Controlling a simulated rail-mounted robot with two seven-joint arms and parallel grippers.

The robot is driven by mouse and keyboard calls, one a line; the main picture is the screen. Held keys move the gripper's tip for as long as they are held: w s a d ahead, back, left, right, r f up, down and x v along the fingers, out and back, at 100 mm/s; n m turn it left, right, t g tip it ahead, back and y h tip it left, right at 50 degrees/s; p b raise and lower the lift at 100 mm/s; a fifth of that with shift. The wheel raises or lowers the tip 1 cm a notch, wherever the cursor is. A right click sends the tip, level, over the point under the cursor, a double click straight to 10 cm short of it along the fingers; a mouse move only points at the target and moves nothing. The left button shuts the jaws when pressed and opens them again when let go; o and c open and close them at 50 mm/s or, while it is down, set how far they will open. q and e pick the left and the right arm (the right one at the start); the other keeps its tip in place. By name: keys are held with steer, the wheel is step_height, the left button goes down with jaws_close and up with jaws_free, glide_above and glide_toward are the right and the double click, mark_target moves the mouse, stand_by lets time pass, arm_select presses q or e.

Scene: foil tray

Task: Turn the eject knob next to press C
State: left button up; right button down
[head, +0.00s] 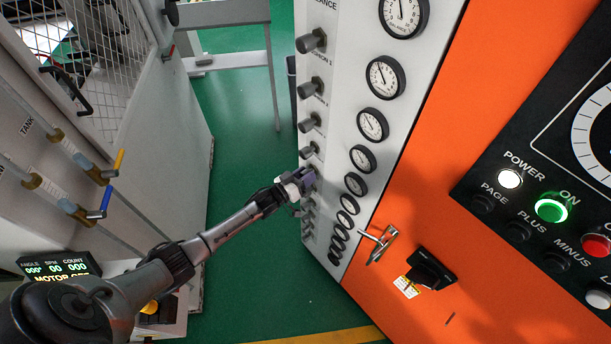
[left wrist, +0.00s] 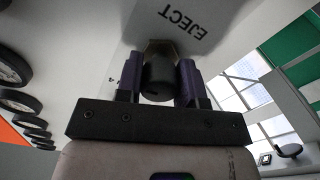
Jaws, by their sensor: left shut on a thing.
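The eject knob (left wrist: 160,78) is a dark round knob on the white panel, with the upside-down label EJECT (left wrist: 187,20) just beyond it in the left wrist view. My left gripper (left wrist: 158,82) has its two purple fingers on either side of the knob and is shut on it. In the head view my left gripper (head: 306,177) is at the knob column of the white panel (head: 345,60), where it hides the knob. A press letter C cannot be read in either view. My right gripper is not in view.
Several other knobs (head: 312,41) run above and below the gripper, beside a column of round gauges (head: 385,77). An orange cabinet (head: 425,190) with a metal handle (head: 380,243) and lit buttons stands right. Green floor (head: 235,110) is clear between the panel and the left machine.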

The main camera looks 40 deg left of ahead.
arm_select(q)
steer(key=m, duration=0.4)
steer(key=shift+m, duration=0.3)
steer(key=m+b, duration=0.1)
steer(key=m, duration=0.3)
steer(key=shift+a+m, duration=0.1)
steer(key=shift+m, duration=0.2)
steer(key=m+b, duration=0.1)
steer(key=m, duration=0.2)
steer(key=shift+m, duration=0.3)
steer(key=m, duration=0.3)
steer(key=shift+b, duration=0.4)
steer(key=shift+m+b, duration=0.3)
steer(key=shift+m, duration=0.9)
steer(key=shift+r+m, duration=0.1)
steer(key=shift+m, duration=0.3)
